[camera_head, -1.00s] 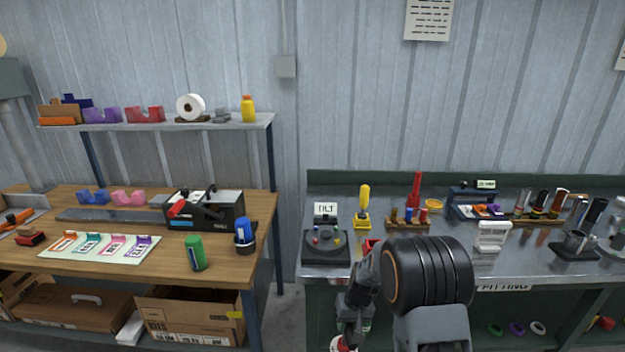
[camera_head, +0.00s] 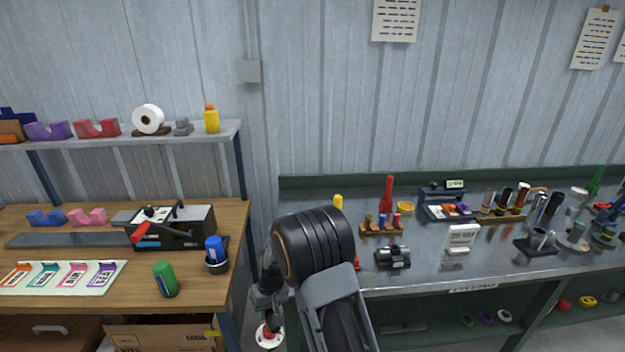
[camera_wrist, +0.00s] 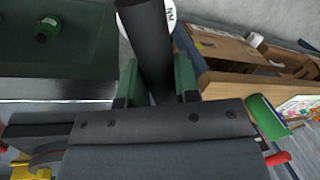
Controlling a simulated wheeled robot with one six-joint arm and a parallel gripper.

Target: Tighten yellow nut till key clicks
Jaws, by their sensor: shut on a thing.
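My gripper (camera_wrist: 157,78) is shut on a thick black cylindrical handle (camera_wrist: 147,40) in the wrist view; its green fingers sit on either side. A white round face with letters like NM (camera_wrist: 172,17) shows beyond the handle, partly hidden by it. In the head view my gripper hangs low between the two benches, mostly hidden by my arm, with a white and red round part (camera_head: 268,338) below it. A yellow ring (camera_head: 405,208) stands on the right bench; I cannot tell whether it is the yellow nut. No yellow nut is clearly visible.
The metal right bench (camera_head: 440,275) holds a dark cylindrical fixture (camera_head: 393,256), a white sign (camera_head: 461,238) and several tools. The wooden left bench (camera_head: 195,285) has a green cylinder (camera_head: 165,279) and blue-topped holder (camera_head: 216,252) near its edge. Cardboard boxes (camera_wrist: 235,50) sit below.

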